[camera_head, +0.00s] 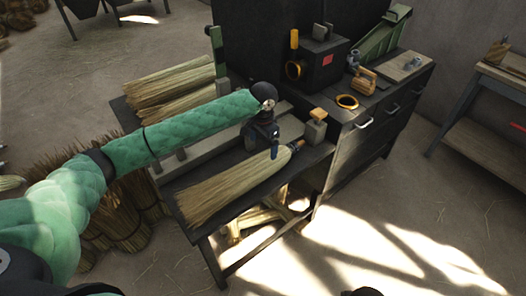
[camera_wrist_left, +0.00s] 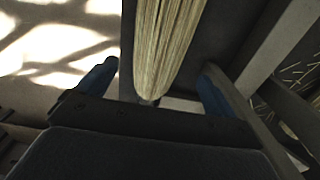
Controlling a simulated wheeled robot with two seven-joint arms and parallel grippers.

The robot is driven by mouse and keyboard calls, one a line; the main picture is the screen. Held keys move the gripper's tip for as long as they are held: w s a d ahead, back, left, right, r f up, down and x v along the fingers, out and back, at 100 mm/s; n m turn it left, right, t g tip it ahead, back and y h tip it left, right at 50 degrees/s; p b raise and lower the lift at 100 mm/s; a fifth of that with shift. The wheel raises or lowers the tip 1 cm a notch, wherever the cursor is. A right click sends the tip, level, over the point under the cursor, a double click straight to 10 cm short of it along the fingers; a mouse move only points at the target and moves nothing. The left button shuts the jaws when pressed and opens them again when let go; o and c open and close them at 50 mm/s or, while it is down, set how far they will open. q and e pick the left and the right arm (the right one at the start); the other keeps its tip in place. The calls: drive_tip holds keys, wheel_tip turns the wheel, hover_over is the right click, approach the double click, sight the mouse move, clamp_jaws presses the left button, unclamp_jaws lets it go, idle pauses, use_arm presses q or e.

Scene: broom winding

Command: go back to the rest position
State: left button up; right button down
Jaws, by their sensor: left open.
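A straw broom head (camera_head: 230,187) lies on the dark bench (camera_head: 312,160), its bristles fanned to the lower left and its narrow bound end at the upper right. My left gripper (camera_head: 274,150) is above the narrow part of this broom, fingers pointing down. In the left wrist view, the broom (camera_wrist_left: 167,45) runs between the two blue-tipped fingers of the open left gripper (camera_wrist_left: 158,68), with gaps on both sides. Whether the fingers reach down around the straw is hard to tell. My right gripper is not in view.
More straw bundles (camera_head: 165,88) lie at the bench's back left. Straw sheaves (camera_head: 105,205) stand under my left arm. Open floor lies at the front right.

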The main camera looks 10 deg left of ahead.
use_arm(q)
drive_tip(key=shift+r, duration=0.25)
idle(0.4)
